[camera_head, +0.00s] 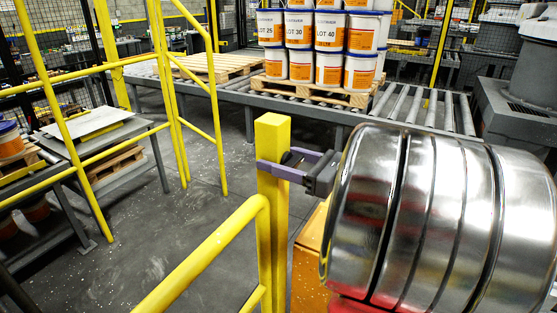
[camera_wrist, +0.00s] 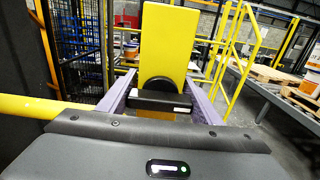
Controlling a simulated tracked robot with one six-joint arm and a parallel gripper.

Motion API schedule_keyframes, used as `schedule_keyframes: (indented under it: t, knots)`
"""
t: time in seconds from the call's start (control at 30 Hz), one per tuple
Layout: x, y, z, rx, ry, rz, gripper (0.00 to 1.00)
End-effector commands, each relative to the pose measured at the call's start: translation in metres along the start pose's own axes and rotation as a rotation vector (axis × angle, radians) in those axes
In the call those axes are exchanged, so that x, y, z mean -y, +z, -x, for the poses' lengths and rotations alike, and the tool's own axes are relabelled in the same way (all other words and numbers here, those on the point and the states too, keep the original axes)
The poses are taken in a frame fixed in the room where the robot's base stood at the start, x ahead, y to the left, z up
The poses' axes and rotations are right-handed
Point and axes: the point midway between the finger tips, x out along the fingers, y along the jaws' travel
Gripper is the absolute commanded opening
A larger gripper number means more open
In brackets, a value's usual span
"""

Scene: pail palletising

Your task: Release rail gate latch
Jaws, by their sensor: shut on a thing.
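A square yellow post (camera_head: 272,215) stands upright at the middle of the head view, joined to a yellow rail (camera_head: 205,262). The post also fills the upper middle of the wrist view (camera_wrist: 170,40). A dark round part (camera_wrist: 163,82), which looks like the latch, shows on its near face. The dark part lies between the fingers, low on the visible post. Whether the fingers touch it I cannot tell.
Behind is a roller conveyor (camera_head: 405,103) with a pallet of stacked white and orange pails (camera_head: 299,67) and empty pallets (camera_head: 215,66). Yellow guard rails (camera_head: 172,100) stand at the left, near a table (camera_head: 150,130). Grey floor (camera_head: 150,245) between them is open.

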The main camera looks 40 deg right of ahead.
Motion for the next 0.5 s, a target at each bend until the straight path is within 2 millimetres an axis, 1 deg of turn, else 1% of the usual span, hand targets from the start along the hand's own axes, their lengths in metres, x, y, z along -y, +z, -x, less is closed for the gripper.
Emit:
schedule_keyframes:
  t: [0.13, 0.17, 0.4, 0.5]
  knots:
    - [-0.0002, -0.0004, 0.0000, 0.000, 0.000, -0.004, 0.36]
    - [-0.0002, -0.0005, 0.0000, 0.000, 0.000, -0.004, 0.60]
    - [-0.0002, -0.0004, -0.0001, 0.000, 0.000, -0.002, 0.77]
    - [-0.0001, -0.0003, -0.0001, 0.000, 0.000, -0.002, 0.77]
